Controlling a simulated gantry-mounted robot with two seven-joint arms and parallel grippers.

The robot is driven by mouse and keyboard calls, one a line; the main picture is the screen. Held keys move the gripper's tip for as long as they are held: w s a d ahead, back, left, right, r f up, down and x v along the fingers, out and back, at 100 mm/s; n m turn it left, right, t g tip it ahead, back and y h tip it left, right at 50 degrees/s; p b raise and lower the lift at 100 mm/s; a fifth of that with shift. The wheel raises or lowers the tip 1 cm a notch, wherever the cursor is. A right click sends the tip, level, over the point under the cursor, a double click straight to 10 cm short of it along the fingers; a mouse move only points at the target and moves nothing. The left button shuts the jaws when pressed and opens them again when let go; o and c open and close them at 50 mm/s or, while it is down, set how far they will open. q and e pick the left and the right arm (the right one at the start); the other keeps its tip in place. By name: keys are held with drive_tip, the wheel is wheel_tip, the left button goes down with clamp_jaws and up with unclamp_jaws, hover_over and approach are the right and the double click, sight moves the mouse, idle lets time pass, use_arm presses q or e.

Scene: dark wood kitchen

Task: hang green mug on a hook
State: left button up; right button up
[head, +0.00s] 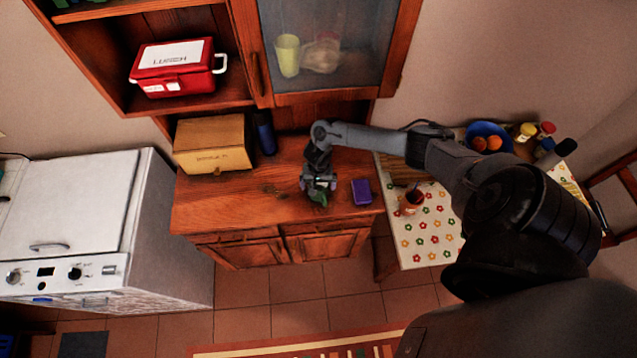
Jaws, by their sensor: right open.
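The green mug (319,198) is on the wooden counter (220,207), near its front edge, and shows only in part. My right gripper (318,187) is directly over the mug, pointing down with its jaws open. The fingers hide some of the mug, and I cannot tell whether they touch it. My left gripper is not in view. I cannot make out a hook in this view.
A purple box (361,191) lies close to the right of the gripper. A cardboard box (213,143) and a dark blue bottle (265,132) stand at the back left. A glass-door cabinet (330,45) overhangs the back. The counter's left front is clear.

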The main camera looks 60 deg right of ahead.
wheel_tip(320, 180, up, 8)
drive_tip(key=f+p, duration=0.1)
drive_tip(key=p, duration=0.7)
drive_tip(key=a+r+n+t, duration=0.25)
drive_tip(key=a+n, duration=0.25)
drive_tip(key=a, duration=0.7)
drive_tip(key=a+r+n+t, duration=0.1)
drive_tip(key=a+r+n, duration=0.3)
drive_tip(key=a, duration=0.8)
drive_tip(key=s+r+n, duration=0.5)
drive_tip(key=s+r, duration=0.7)
drive_tip(key=r, duration=0.5)
drive_tip(key=shift+s+a+n, duration=0.25)
drive_tip(key=shift+n, duration=0.05)
